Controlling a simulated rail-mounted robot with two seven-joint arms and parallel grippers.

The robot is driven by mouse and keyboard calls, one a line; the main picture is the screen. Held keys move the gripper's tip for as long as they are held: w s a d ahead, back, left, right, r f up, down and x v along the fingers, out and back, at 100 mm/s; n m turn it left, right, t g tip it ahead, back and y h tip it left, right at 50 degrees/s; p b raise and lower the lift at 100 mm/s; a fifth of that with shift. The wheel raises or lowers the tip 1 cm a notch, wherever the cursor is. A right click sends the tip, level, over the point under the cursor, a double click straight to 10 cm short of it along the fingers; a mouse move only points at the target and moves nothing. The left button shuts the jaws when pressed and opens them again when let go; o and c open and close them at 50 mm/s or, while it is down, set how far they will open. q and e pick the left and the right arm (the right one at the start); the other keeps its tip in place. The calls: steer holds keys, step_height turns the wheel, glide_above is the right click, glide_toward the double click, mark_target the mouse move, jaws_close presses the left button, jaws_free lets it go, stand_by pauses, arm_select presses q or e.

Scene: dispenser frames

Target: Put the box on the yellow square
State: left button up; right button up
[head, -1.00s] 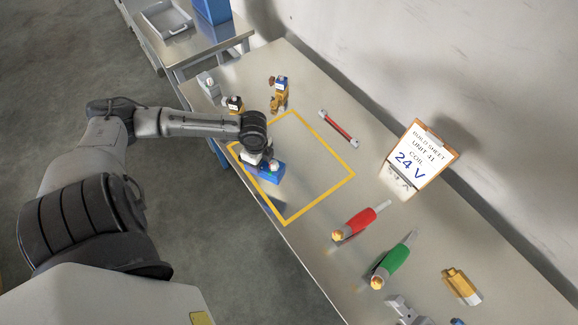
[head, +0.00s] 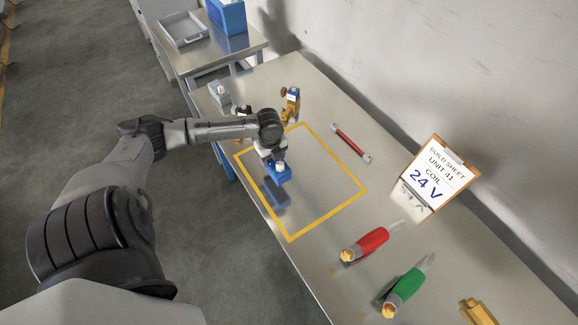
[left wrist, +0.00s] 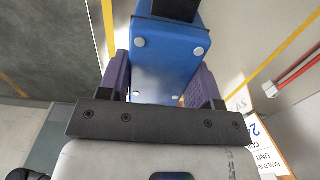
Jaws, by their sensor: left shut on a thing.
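A blue box (head: 279,174) with small round pale spots hangs in my left gripper (head: 275,160). In the left wrist view the box (left wrist: 168,60) sits between the two purple fingers, which are shut on it. The yellow square (head: 328,214) is an outline on the metal table. The box is above the left part of the area inside this outline, with a dark shadow on the table below it, apart from it. Part of the box's top is hidden by the gripper. My right gripper is not in view.
A red-handled tool (head: 368,243) and a green-handled one (head: 405,288) lie right of the square. A red rod (head: 350,143) and a clipboard (head: 433,180) are along the wall side. Small brown and grey parts stand behind the square. A side table holds a tray (head: 183,28) and blue bin (head: 228,16).

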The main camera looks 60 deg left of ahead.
arm_select(q)
steer(key=shift+w+d+f+b, duration=0.1)
steer(key=shift+w+d+f, duration=0.1)
steer(key=shift+w+f, duration=0.9)
steer(key=shift+w+d+f+b, duration=0.2)
steer(key=shift+w+f, duration=0.6)
steer(key=shift+f, duration=0.55)
steer(key=shift+w+d+f+b, duration=0.1)
steer(key=shift+w+d+f, duration=0.1)
steer(key=shift+w+f, duration=0.9)
steer(key=shift+s+f, duration=0.15)
steer(key=shift+f, duration=0.05)
steer(key=o, duration=1)
steer(key=shift+o, duration=0.2)
